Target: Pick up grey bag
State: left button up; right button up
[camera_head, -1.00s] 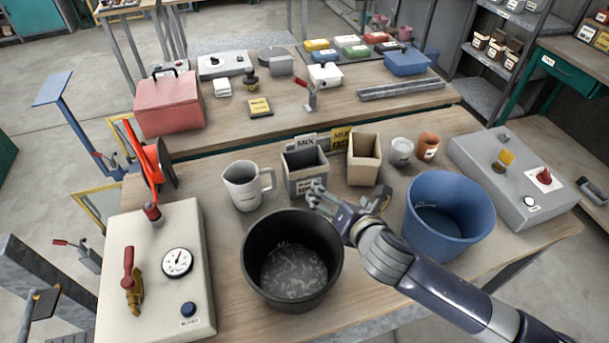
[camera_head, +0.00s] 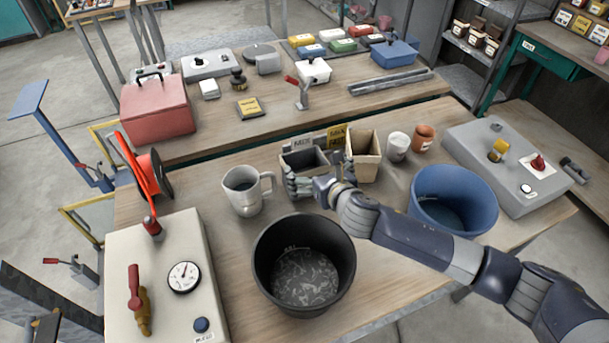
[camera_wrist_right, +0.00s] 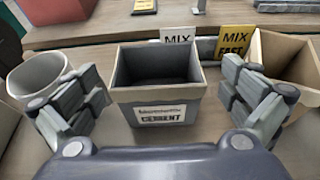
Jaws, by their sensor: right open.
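The grey bag (camera_head: 303,160) is an open-topped, box-like bag standing upright on the front table; the right wrist view shows it (camera_wrist_right: 158,108) with a label reading "CEMENT". My right gripper (camera_head: 318,182) is open in front of it. In the right wrist view the two fingers of the gripper (camera_wrist_right: 158,105) are spread, one toward each side of the bag, with gaps between them and its walls. In the head view the gripper hides the lower front of the bag. My left gripper is not in view.
A grey jug (camera_head: 241,193) stands left of the bag and a tan bag (camera_head: 367,165) close on its right. A black bucket (camera_head: 346,250) stands in front, a blue bucket (camera_head: 470,215) to the right. "MIX" signs (camera_wrist_right: 178,36) stand behind the bags.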

aim_at(300, 155)
jog(key=shift+a+p+x, duration=0.15)
jog(key=shift+p+x, duration=0.2)
jog(key=shift+x, duration=1.15)
jog(key=shift+a+p+x, duration=0.1)
jog(key=shift+p+x, duration=0.2)
jog(key=shift+x, duration=1.2)
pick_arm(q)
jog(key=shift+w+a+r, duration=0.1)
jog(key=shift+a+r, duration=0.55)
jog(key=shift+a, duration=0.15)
pick_arm(e)
jog(key=shift+s+f, duration=0.1)
jog(key=shift+s, duration=0.05)
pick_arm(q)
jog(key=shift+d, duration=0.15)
pick_arm(e)
jog(key=shift+c, duration=1.3)
jog(key=c, duration=1.4)
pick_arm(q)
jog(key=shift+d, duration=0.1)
